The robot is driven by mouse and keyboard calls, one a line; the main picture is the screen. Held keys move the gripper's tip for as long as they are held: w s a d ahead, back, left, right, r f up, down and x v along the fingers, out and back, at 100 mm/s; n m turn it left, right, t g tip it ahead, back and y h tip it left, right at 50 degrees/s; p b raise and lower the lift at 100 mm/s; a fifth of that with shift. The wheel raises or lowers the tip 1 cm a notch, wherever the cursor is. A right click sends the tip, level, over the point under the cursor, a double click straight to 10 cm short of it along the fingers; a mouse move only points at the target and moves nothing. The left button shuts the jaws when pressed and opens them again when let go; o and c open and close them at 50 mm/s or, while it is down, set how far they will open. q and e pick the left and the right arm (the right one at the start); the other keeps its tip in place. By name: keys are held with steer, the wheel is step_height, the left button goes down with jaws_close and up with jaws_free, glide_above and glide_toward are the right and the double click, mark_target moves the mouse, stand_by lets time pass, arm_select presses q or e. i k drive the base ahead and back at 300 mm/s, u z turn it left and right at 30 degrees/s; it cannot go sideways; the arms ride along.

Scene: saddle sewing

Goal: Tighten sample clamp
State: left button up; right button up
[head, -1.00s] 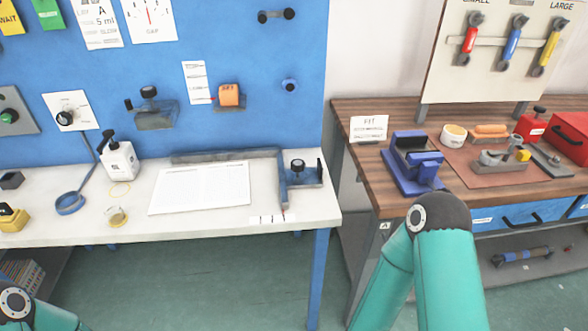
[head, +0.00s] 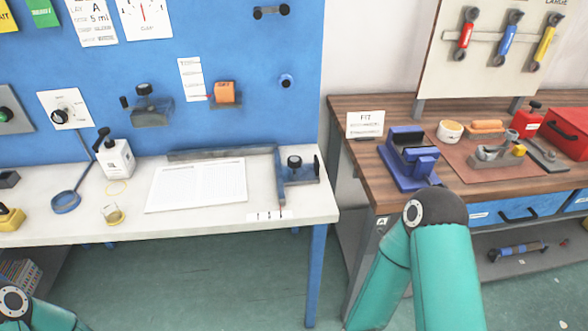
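A small blue-grey clamp with a black knob (head: 298,171) sits at the right end of the white bench, at the corner of a grey L-shaped rail. A similar clamp-like fixture with a black knob (head: 150,109) is mounted on the blue wall panel. A blue vise-like block (head: 409,160) stands on the wooden bench. I cannot tell which of these is the sample clamp, or how tight any of them is. Only my arm links show, at the bottom left and bottom right. Both my grippers are out of view.
The wooden bench (head: 358,101) holds a red toolbox (head: 566,133) and small tools. A gap of green floor separates the benches.

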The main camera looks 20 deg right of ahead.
mark_target(295, 162)
steer(key=u, duration=1.15)
steer(key=k, duration=1.15)
steer(key=z, duration=1)
steer(key=i, duration=1)
steer(key=u, duration=0.1)
